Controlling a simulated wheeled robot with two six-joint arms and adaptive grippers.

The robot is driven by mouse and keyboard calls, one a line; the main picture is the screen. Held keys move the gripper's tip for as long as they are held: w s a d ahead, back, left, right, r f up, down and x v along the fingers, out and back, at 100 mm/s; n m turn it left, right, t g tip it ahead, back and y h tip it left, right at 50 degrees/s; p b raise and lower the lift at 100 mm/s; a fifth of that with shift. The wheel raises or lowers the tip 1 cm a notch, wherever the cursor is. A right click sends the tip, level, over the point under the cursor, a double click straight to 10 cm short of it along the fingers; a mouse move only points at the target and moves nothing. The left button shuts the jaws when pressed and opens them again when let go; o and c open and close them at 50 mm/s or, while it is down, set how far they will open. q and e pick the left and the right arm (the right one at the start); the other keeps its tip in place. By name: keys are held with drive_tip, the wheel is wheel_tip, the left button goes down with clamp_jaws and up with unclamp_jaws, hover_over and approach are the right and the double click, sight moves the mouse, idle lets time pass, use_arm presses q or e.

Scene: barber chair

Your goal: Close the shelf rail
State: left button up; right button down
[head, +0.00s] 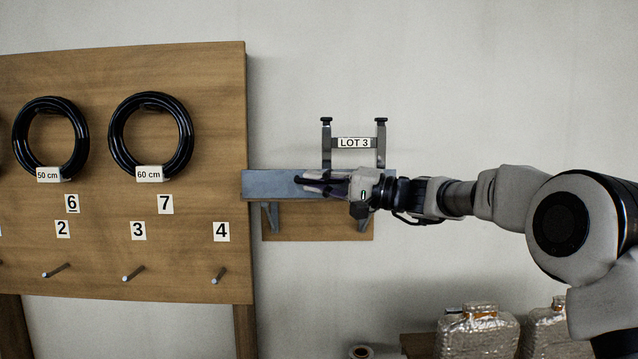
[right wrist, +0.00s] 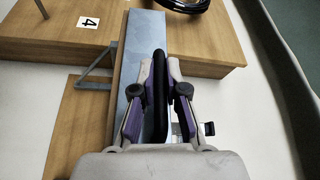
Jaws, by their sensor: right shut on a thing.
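A grey-blue metal shelf (head: 270,184) is fixed to the wall beside the pegboard; it also shows in the right wrist view (right wrist: 142,35). Above it stands a grey rail frame (head: 327,150) with two black-capped posts and a "LOT 3" label (head: 354,143). My right gripper (head: 312,182) is low over the shelf, pointing left along it. In the right wrist view its purple-padded fingers (right wrist: 160,85) are shut around a long black bar (right wrist: 158,100). I cannot tell how that bar joins the rail frame. My left gripper is not in view.
A wooden pegboard (head: 215,120) with black coiled hoses (head: 151,138), number labels and pegs (head: 134,273) fills the left. A bracket (head: 270,217) supports the shelf. Silvery wrapped packs (head: 477,335) stand low at right. Bare wall surrounds the rail frame.

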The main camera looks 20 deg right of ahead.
drive_tip(key=shift+w+r+m, duration=0.1)
drive_tip(key=shift+r+m, duration=0.1)
drive_tip(key=shift+m, duration=0.2)
drive_tip(key=c, duration=1.2)
unclamp_jaws()
drive_tip(key=shift+w+a+f, duration=0.1)
drive_tip(key=shift+w+a, duration=0.1)
drive_tip(key=shift+a, duration=0.05)
drive_tip(key=r+v, duration=0.1)
drive_tip(key=v, duration=1)
drive_tip(key=shift+s+d+f, duration=0.3)
drive_tip(key=shift+d, duration=0.1)
